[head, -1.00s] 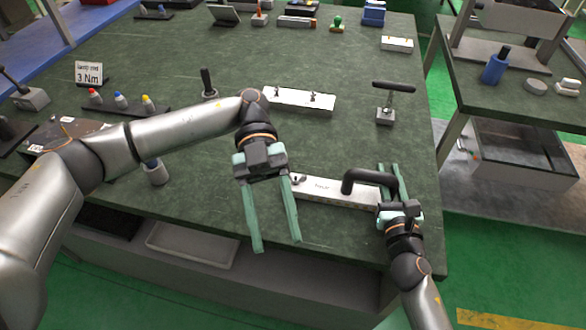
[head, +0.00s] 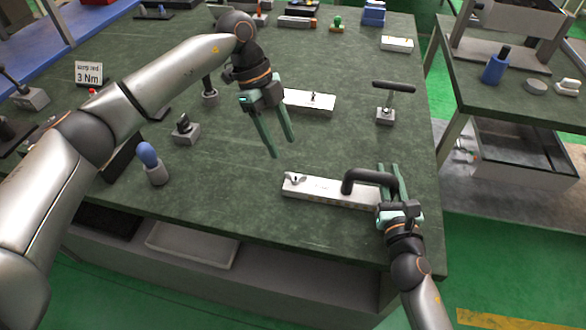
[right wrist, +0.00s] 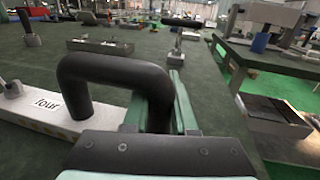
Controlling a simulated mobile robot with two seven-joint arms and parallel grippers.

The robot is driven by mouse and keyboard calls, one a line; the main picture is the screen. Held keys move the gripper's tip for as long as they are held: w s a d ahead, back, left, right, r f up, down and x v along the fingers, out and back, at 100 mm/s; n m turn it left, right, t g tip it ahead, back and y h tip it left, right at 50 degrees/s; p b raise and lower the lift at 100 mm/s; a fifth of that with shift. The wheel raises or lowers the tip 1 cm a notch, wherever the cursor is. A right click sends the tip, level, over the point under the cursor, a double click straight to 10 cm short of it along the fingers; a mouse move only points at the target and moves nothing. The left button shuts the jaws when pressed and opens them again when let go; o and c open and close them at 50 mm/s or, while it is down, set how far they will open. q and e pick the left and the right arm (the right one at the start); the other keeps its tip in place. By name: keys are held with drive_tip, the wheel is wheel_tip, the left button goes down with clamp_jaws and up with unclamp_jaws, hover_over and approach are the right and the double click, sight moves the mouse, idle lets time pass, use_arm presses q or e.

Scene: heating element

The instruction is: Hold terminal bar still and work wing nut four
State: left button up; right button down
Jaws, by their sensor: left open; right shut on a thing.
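The white terminal bar (head: 322,191) lies on the green bench top near its front edge. The right wrist view shows the label "four" on the bar (right wrist: 80,128). A grey wing nut (head: 295,178) sits at its left end. A black bent handle (head: 362,175) rises from its right part. My right gripper (head: 388,168) is shut on the handle at the bar's right end; the handle (right wrist: 110,68) fills the middle of the right wrist view. My left gripper (head: 284,148) is open and empty, beyond the bar's left end and apart from the wing nut.
Another white bar (head: 310,102) with a stud lies behind the left gripper. A T-handled tool (head: 386,115) stands at the right. A blue-topped holder (head: 150,165) and a black-knobbed block (head: 185,128) stand at the left. The bench between the bar and the T-handled tool is clear.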

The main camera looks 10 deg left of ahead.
sight(297, 179)
use_arm(q)
drive_tip(key=x, duration=0.8)
drive_tip(key=shift+s+d+f, duration=0.1)
drive_tip(key=shift+d+f, duration=0.15)
drive_tip(key=shift+f, duration=0.1)
clamp_jaws()
